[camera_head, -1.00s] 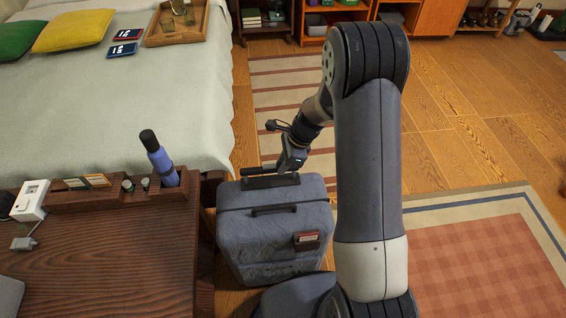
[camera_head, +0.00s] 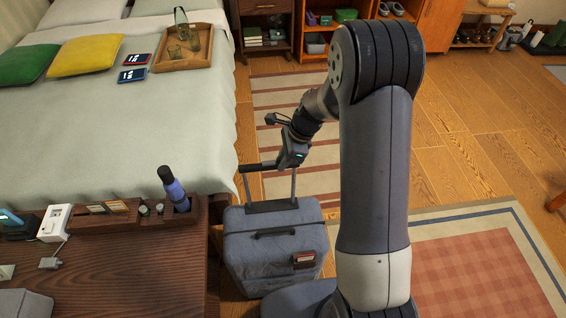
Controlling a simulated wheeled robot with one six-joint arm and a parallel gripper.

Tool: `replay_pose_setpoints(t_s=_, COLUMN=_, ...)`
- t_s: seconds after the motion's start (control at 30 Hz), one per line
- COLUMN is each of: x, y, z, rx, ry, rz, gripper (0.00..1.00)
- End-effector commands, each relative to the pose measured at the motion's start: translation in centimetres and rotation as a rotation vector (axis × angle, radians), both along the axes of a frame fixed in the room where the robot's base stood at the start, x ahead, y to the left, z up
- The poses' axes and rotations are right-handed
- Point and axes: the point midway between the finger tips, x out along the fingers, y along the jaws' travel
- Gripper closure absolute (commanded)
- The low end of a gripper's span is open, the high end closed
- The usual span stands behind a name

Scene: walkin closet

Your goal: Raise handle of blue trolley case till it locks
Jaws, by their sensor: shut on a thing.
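The blue-grey trolley case (camera_head: 262,252) stands upright on the floor between the wooden desk and my arm. Its pull handle (camera_head: 257,167) is drawn up above the case top on two thin rods. My gripper (camera_head: 284,163) is shut on the right part of the handle's crossbar; the fingertips are small and partly hidden. A fixed carry grip (camera_head: 276,232) lies across the case top, and a red-and-dark tag (camera_head: 304,258) is on its front. I cannot tell whether the handle is locked.
The wooden desk (camera_head: 140,265) with a blue bottle (camera_head: 174,190) is close on the left of the case. The bed (camera_head: 120,130) is behind it. A striped rug (camera_head: 290,100) and a checked rug (camera_head: 470,275) lie on the floor. Shelves stand at the back.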

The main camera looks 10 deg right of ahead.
Motion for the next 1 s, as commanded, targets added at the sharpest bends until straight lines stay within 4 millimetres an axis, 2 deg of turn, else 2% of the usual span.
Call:
replay_pose_setpoints(t_s=0.03, x=0.1, y=0.0, z=1.9, rx=0.001, ry=-0.004, rz=-0.001, gripper=1.00)
replay_pose_setpoints(t_s=0.3, x=0.1, y=0.0, z=5.0, rx=0.001, ry=-0.003, rz=0.000, gripper=1.00)
replay_pose_setpoints(t_s=0.5, x=0.1, y=0.0, z=5.7, rx=0.000, ry=-0.003, rz=0.000, gripper=1.00)
replay_pose_setpoints(t_s=0.87, x=0.1, y=0.0, z=5.6, rx=0.000, ry=-0.003, rz=0.000, gripper=1.00)
replay_pose_setpoints(t_s=0.9, x=0.1, y=0.0, z=5.6, rx=0.000, ry=-0.003, rz=0.000, gripper=0.78)
replay_pose_setpoints(t_s=1.0, x=0.1, y=0.0, z=5.6, rx=0.000, ry=-0.003, rz=-0.001, gripper=0.70)
